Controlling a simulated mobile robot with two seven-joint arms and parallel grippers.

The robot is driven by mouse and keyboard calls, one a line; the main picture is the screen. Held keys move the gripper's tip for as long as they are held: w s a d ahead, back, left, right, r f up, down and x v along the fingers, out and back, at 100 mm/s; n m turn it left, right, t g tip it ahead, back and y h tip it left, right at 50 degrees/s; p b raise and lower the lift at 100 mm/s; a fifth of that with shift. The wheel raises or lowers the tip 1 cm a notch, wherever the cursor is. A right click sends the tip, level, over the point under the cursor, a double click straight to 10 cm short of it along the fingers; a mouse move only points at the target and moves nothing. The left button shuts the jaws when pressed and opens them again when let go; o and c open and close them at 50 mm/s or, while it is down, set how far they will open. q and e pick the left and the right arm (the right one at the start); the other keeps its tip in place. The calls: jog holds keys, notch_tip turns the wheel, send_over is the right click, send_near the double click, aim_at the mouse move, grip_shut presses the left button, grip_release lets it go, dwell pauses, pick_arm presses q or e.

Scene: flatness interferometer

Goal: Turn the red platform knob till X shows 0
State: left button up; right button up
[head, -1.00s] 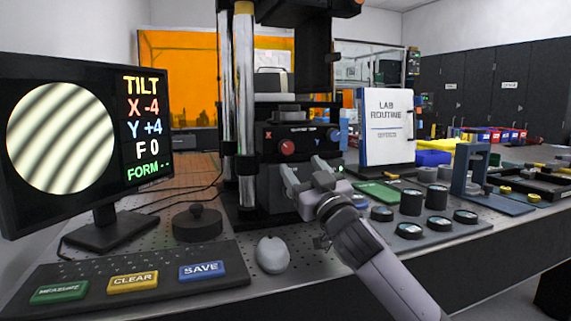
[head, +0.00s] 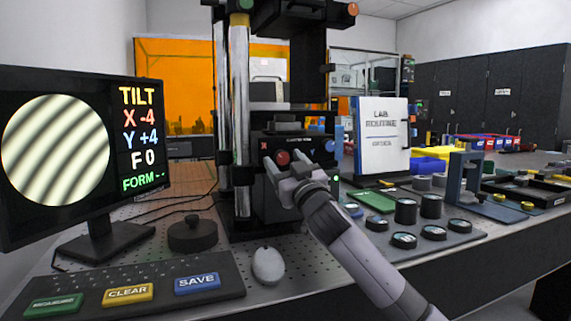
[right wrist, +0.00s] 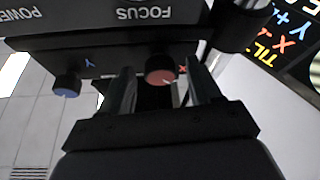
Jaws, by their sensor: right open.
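The red platform knob (head: 282,157) is on the front of the black platform of the interferometer, beside a red X mark. My right gripper (head: 284,166) is open in front of it, its jaws just below and around the knob in the head view. In the right wrist view the red knob (right wrist: 160,70) shows between the two open fingers (right wrist: 163,88), beyond their tips; I cannot tell whether they touch it. The blue Y knob (head: 329,146) is to the right; it also shows in the right wrist view (right wrist: 67,85). The monitor (head: 82,150) reads X -4, Y +4, F 0. My left gripper is not in view.
A keypad (head: 80,286) with green, yellow and blue buttons lies front left. A grey mouse (head: 268,266) and a dark round puck (head: 193,236) are on the bench.

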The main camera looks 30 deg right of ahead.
jog(key=c, duration=1)
jog(key=shift+c, duration=0.2)
jog(key=shift+m, duration=0.4)
jog(key=m+h+b, duration=0.1)
jog(key=m, duration=0.1)
jog(key=shift+a+f+m+h, duration=0.1)
jog(key=shift+a+m+h, duration=0.05)
jog(key=shift+m+h, duration=0.2)
jog(key=m+g+h+b, duration=0.1)
jog(key=m+h, duration=0.1)
jog(key=m, duration=0.1)
jog(key=shift+a+m, duration=0.1)
jog(key=shift+m, duration=0.25)
jog(key=shift+w+m+g+h, duration=0.1)
jog(key=shift+m+g+h, duration=0.35)
jog(key=shift+m, duration=0.65)
jog(key=shift+a+r+m+g+h, duration=0.1)
jog(key=shift+m+g+h, duration=0.25)
jog(key=shift+m, duration=0.7)
jog(key=shift+r+m+g+h, duration=0.15)
jog(key=shift+m+h, duration=0.3)
jog(key=shift+m, duration=0.6)
